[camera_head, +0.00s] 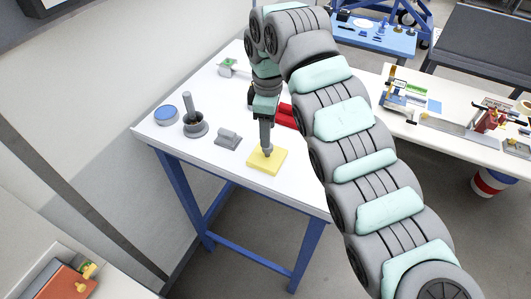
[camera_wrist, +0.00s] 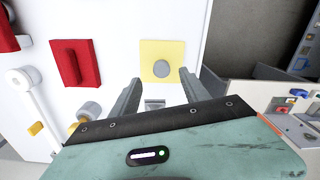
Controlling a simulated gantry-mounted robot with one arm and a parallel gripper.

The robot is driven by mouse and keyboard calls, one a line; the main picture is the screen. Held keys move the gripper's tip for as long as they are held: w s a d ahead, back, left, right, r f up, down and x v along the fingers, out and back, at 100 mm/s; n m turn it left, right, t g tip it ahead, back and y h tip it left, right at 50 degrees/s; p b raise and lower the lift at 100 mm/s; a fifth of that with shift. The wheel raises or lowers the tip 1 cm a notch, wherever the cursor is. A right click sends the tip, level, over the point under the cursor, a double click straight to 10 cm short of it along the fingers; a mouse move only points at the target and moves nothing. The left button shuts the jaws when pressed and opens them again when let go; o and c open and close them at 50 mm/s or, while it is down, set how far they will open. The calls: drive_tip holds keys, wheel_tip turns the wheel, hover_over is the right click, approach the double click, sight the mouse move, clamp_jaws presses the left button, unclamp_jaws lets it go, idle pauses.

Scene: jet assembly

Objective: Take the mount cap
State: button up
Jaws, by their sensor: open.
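A yellow square plate (camera_head: 273,165) lies near the front edge of the white table. In the wrist view the yellow plate (camera_wrist: 150,48) carries a small round grey piece (camera_wrist: 161,69), which may be the mount cap; I cannot be sure. My gripper (camera_head: 267,153) points down over this plate. In the wrist view my gripper (camera_wrist: 160,78) is open, with its two fingers apart and the grey piece between and just beyond their tips. Nothing is seen held. In the head view my gripper hides the grey piece, and contact cannot be told.
On the white table (camera_head: 185,150) stand a grey block (camera_head: 228,139), a grey post on a round base (camera_head: 195,128), a blue-topped disc (camera_head: 166,115) and red parts (camera_head: 286,115) near my arm. A second white table (camera_head: 440,130) with several assemblies stands at right.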

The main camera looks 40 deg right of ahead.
sight(267, 152)
drive_tip(key=f, duration=0.1)
drive_tip(key=f+p, duration=0.1)
drive_tip(key=f, duration=0.3)
drive_tip(key=shift+s+a+p, duration=0.1)
drive_tip(key=shift+s+p, duration=0.2)
drive_tip(key=shift+w+f, duration=0.1)
drive_tip(key=shift+f, duration=0.6)
drive_tip(key=shift+c, duration=0.3)
clamp_jaws()
